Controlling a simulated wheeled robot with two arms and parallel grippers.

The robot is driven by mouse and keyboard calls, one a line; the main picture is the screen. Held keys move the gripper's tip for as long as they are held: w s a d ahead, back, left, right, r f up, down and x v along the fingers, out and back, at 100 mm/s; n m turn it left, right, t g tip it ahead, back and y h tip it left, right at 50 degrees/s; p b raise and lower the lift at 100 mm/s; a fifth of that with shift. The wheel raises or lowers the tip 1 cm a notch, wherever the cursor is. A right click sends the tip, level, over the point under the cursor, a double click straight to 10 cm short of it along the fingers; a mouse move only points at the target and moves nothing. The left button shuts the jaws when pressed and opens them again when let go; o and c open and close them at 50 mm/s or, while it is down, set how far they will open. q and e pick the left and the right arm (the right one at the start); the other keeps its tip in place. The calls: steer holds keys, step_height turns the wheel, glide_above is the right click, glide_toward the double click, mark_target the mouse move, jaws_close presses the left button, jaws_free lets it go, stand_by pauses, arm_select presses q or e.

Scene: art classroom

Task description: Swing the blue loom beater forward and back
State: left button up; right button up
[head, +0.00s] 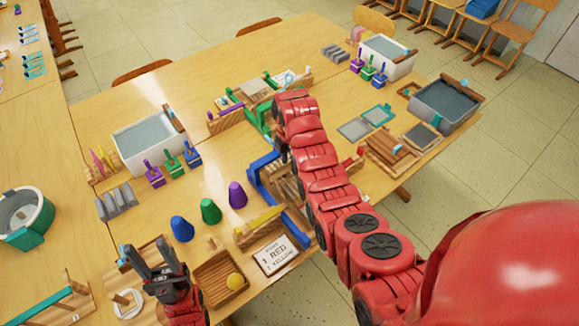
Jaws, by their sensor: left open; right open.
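The blue loom beater (257,172) is an upright blue part on a small wooden loom near the middle of the table. Another blue piece (296,232) shows at the loom's near right end. My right arm crosses over the loom and hides part of it. My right gripper (284,154) points down by the loom's far right side; its fingers are small and partly hidden, and I see nothing held. My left gripper (158,266) is open and empty, low at the left, well apart from the loom.
Blue, green and purple cones (210,211) stand left of the loom. A green-framed loom (258,118) stands behind. White tubs (146,140) and a grey tub (446,103) stand further off.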

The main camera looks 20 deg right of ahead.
steer(key=shift+f, duration=0.4)
jaws_close()
stand_by(1.2)
